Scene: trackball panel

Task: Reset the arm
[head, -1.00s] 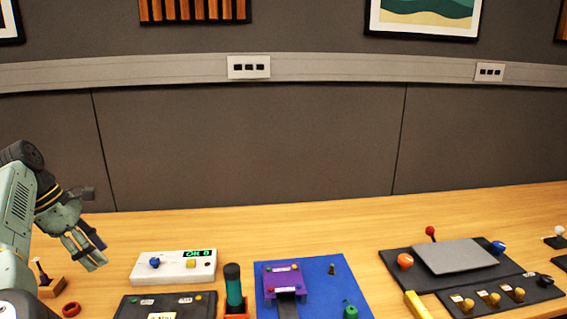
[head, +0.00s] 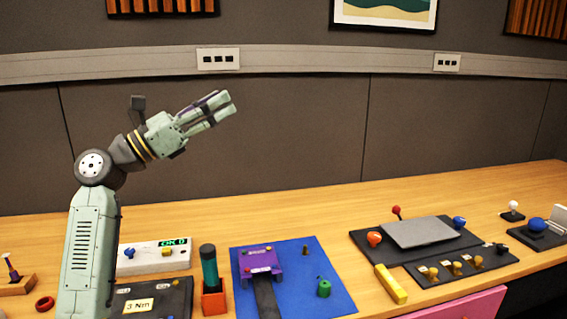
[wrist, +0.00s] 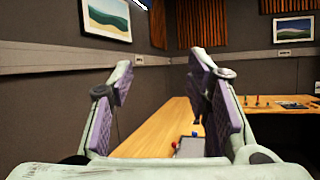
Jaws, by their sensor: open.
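My gripper (head: 222,107) is raised well above the table in the head view, left of the middle, and points up and to the right. It is open and empty. In the wrist view its two fingers (wrist: 160,95) with purple pads stand apart, with wall and table beyond them. My gripper touches nothing. My arm rises at the left of the head view and hides part of the table behind it.
Along the table (head: 330,215) stand a white box reading OK 0 (head: 155,257), a green cylinder in an orange holder (head: 210,270), a blue board (head: 325,265) with a purple fixture (head: 260,263), a dark panel with a grey plate (head: 420,232), a yellow bar (head: 391,284) and a trackball panel (head: 537,226). The air around my gripper is clear.

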